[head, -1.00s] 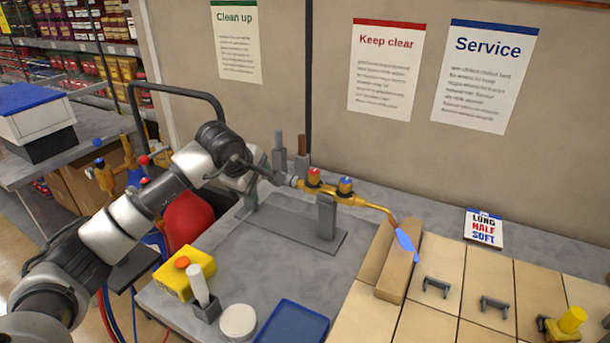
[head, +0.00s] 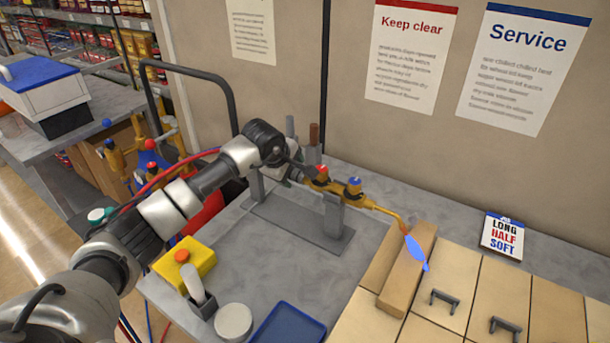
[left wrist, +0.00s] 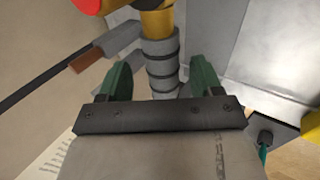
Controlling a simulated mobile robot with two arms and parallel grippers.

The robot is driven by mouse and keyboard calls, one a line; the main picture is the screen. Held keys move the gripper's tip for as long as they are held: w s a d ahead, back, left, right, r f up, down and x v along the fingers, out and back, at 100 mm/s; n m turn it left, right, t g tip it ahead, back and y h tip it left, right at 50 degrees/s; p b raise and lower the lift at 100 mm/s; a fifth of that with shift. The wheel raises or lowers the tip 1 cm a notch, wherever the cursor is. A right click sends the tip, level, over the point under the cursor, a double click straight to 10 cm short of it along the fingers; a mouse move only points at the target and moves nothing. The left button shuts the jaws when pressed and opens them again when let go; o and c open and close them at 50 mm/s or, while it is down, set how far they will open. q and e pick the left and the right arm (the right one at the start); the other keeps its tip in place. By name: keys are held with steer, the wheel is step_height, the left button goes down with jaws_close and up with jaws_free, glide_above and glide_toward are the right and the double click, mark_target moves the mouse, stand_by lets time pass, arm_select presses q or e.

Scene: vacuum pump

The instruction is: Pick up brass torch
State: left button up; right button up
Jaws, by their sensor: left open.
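The brass torch (head: 338,190) rests on a grey two-post stand (head: 338,240), with red and blue knobs on top. Its bent neck points right and ends in a blue flame (head: 416,252). My left gripper (head: 292,170) is at the torch's handle end, largely hidden by its own wrist in the head view. In the left wrist view, my left gripper's green fingers (left wrist: 162,80) are open on either side of the ribbed grey handle (left wrist: 162,62). Contact with it cannot be made out. My right gripper is not in view.
A tan block (head: 408,270) lies under the flame on light tiles. Two upright tools (head: 313,138) stand behind the handle. The wall is close behind.

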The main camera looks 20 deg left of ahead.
arm_select(q)
steer(key=p+x, duration=0.1)
steer(key=x, duration=0.2)
steer(key=shift+a+f, duration=0.1)
steer(key=shift+f, duration=0.05)
steer(key=shift+w+f, duration=0.15)
steer(key=shift+f, duration=0.25)
steer(key=c, duration=0.9)
steer(key=shift+r, duration=0.2)
steer(key=shift+c, duration=0.9)
